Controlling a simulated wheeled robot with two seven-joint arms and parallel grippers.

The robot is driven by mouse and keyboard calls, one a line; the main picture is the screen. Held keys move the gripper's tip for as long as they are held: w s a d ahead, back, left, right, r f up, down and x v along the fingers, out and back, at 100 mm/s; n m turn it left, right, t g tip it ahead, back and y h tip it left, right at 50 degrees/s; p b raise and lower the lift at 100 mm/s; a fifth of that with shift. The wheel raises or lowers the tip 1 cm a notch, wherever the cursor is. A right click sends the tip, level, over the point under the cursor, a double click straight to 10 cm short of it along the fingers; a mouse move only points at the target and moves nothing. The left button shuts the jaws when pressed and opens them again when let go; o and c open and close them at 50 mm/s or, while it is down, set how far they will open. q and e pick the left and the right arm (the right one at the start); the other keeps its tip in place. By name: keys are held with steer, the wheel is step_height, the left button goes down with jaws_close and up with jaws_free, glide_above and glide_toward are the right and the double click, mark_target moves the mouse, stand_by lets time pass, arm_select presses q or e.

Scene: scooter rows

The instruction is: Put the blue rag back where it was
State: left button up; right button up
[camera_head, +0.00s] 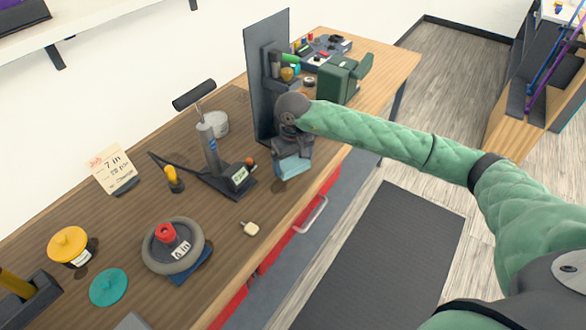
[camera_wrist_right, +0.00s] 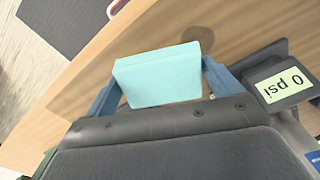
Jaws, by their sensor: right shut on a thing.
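The blue rag is a light-blue folded block (camera_head: 293,166). It also shows in the right wrist view (camera_wrist_right: 158,76), between two blue fingers. My right gripper (camera_head: 291,158) is shut on it and holds it at the front part of the wooden workbench (camera_head: 285,205), right of the pump. I cannot tell whether the rag touches the bench top. My left gripper is not in view.
A floor pump (camera_head: 211,152) with a gauge reading 0 psi (camera_wrist_right: 284,84) stands left of the rag. A dark upright panel (camera_head: 262,75) stands behind my gripper. A wheel (camera_head: 172,247) and a small pale item (camera_head: 249,228) lie further left. Bare wood lies between.

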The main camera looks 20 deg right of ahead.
mark_target(293, 178)
step_height(293, 178, down, 4)
steer(key=shift+r+p, duration=0.25)
steer(key=shift+p, duration=0.05)
steer(key=shift+f, duration=0.3)
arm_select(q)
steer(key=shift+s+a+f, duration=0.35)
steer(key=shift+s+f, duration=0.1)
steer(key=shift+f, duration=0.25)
